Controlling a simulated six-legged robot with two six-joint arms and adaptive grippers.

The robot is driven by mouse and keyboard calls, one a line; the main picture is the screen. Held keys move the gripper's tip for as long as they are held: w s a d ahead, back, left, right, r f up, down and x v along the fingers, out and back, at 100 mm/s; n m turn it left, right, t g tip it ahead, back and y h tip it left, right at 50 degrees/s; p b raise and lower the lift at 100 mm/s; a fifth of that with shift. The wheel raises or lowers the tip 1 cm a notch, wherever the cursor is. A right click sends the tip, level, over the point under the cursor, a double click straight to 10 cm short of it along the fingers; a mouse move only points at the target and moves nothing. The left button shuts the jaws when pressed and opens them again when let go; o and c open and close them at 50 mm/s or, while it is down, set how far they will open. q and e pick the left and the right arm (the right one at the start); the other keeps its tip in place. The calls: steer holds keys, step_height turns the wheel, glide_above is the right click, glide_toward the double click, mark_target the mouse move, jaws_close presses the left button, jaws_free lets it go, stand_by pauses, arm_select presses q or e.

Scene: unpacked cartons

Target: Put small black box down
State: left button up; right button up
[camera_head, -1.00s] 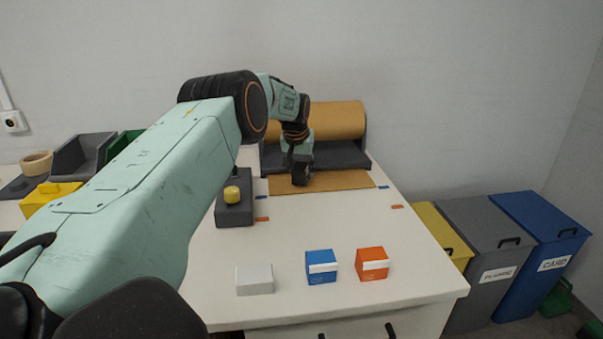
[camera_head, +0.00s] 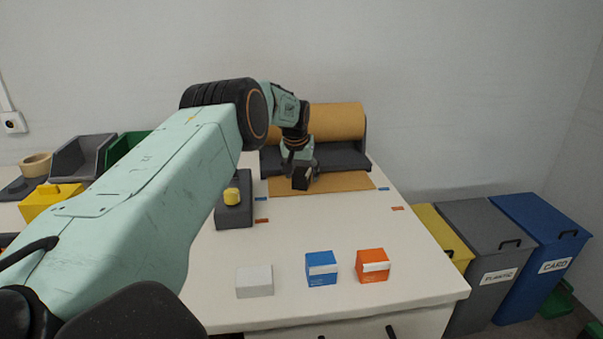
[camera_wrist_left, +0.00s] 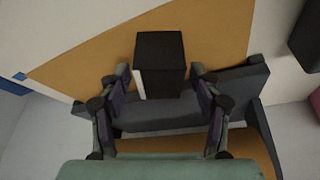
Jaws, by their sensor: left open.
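The small black box (camera_wrist_left: 160,58) is in the left wrist view, just beyond and partly between my left gripper's fingers (camera_wrist_left: 160,76). It has a white strip on one side. In the head view the box (camera_head: 302,182) is a dark block at the tip of my left gripper (camera_head: 298,171), over the brown paper sheet (camera_head: 340,181). The fingers are open, with a gap visible on each side of the box. I cannot tell whether the box fully rests on the paper. My right gripper is not in view.
A paper roll in a dark holder (camera_head: 342,157) stands behind the sheet. A dark block with a yellow knob (camera_head: 232,196) is to the left. White (camera_head: 254,282), blue (camera_head: 321,268) and orange (camera_head: 372,265) boxes stand at the front. Bins (camera_head: 540,235) are at the right.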

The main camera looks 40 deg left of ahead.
arm_select(q)
steer(key=shift+r, duration=0.3)
steer(key=p+v, duration=0.3)
steer(key=v, duration=0.8)
steer(key=shift+s+r, duration=0.2)
steer(key=shift+r, duration=0.15)
steer(key=shift+d+f, duration=0.1)
steer(key=shift+f, duration=0.05)
